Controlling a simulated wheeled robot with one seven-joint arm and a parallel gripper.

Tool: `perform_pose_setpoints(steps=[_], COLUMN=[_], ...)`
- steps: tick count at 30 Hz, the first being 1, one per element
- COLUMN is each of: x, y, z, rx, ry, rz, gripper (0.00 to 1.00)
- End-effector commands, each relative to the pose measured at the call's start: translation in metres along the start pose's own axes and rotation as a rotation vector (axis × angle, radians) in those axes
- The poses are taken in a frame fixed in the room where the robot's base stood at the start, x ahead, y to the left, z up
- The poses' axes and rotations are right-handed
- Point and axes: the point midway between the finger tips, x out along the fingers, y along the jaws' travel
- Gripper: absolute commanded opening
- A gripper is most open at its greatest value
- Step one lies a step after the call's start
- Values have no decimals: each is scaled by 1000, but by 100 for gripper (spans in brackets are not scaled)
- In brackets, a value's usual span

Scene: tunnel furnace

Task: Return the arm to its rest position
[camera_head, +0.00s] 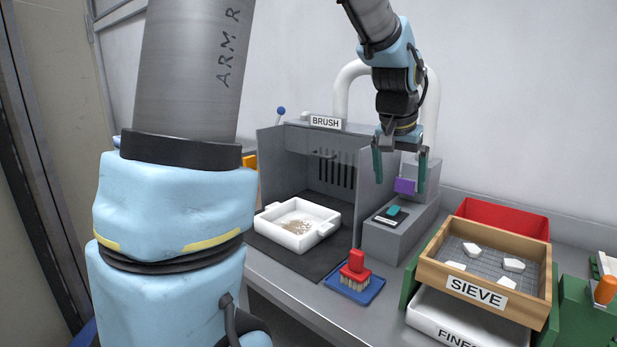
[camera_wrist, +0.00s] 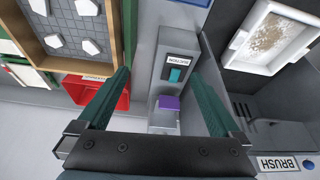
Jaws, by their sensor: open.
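My gripper (camera_head: 400,172) hangs from my raised arm above the grey suction unit, with its two dark green fingers spread apart and nothing between them. The fingers also show in the wrist view (camera_wrist: 160,95), on either side of the grey suction unit (camera_wrist: 165,82). In the head view this unit (camera_head: 392,238) has a teal switch on its sloped front and a purple block (camera_head: 405,185) on its upper part. The purple block lies behind the gap between the fingers, apart from them as far as I can tell.
A grey booth labelled BRUSH (camera_head: 278,150) holds a white tray (camera_head: 332,228) with brown residue. A red brush (camera_head: 355,270) stands on a blue mat. A wooden sieve (camera_head: 430,270) with several white pieces sits at right above a white fines tray (camera_head: 420,310). A red bin (camera_head: 500,217) stands behind.

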Motion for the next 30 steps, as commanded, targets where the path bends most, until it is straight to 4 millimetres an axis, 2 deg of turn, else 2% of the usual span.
perform_pose_setpoints(steps=[5, 11, 16, 18, 21, 25, 30], x=[9, 21, 28, 29, 30, 30, 30], y=[-36, -86, -131, -141, -148, -150, -150], z=[32, 91, 176, 208, 240, 259, 260], rx=[-72, -193, -351, -412, -472, -505, -507], ry=[-33, -85, -152, -174, -197, -208, -209], rz=[-26, -63, -99, -109, -117, -121, -121], gripper=[100, 100, 100, 100, 100, 100, 100])
